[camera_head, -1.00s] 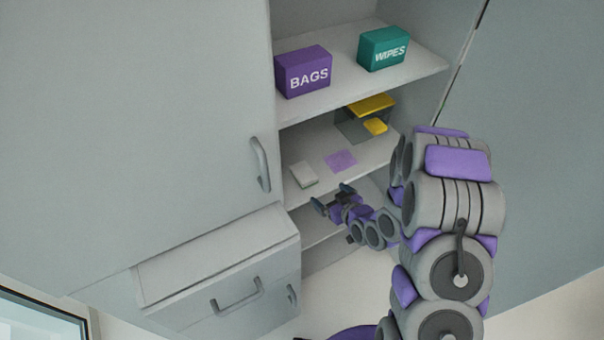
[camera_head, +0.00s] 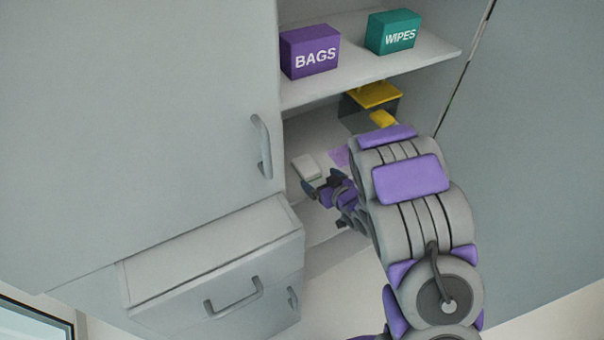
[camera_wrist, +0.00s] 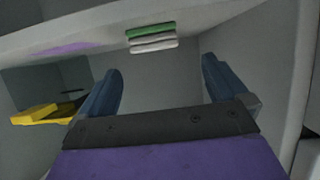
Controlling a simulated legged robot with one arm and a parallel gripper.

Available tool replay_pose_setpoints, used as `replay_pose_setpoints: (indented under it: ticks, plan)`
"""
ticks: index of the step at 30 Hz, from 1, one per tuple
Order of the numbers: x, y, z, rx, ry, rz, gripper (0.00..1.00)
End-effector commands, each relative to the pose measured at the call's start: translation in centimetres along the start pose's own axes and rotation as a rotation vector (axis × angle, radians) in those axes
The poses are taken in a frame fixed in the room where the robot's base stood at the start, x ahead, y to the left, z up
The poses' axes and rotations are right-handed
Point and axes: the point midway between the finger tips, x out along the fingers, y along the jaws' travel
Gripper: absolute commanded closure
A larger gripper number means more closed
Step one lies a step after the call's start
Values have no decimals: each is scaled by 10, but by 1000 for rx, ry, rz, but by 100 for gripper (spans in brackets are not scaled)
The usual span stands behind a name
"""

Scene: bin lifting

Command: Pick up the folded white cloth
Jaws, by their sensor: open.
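The folded white cloth (camera_head: 306,165) lies on the middle shelf, near its front left edge. In the wrist view it shows edge-on as a pale layered stack (camera_wrist: 152,43) with a green band along one side, ahead of my fingers and roughly between them. My gripper (camera_head: 322,181) is just in front of the cloth, at the shelf edge. In the wrist view my gripper (camera_wrist: 162,65) has its two blue fingers wide apart with nothing between them. A gap seems to remain between the fingertips and the cloth.
A purple flat piece (camera_head: 340,155) lies right of the cloth, partly hidden by my arm. A yellow item (camera_head: 382,118) and a dark bin (camera_head: 352,110) sit farther back. The upper shelf holds the BAGS box (camera_head: 310,52) and WIPES box (camera_head: 393,33). A cabinet door (camera_head: 200,100) bounds the left.

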Motion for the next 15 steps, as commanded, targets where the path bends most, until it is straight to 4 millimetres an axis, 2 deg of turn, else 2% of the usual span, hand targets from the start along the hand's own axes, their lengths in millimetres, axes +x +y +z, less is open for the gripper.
replay_pose_setpoints:
  ticks: [1, 7, 15]
  plan:
    - [10, 2, 0, 2, 7, 0, 0]
    - [42, 0, 0, -1, 3, 0, 0]
    - [59, -6, 0, -7, -6, 3, 0]
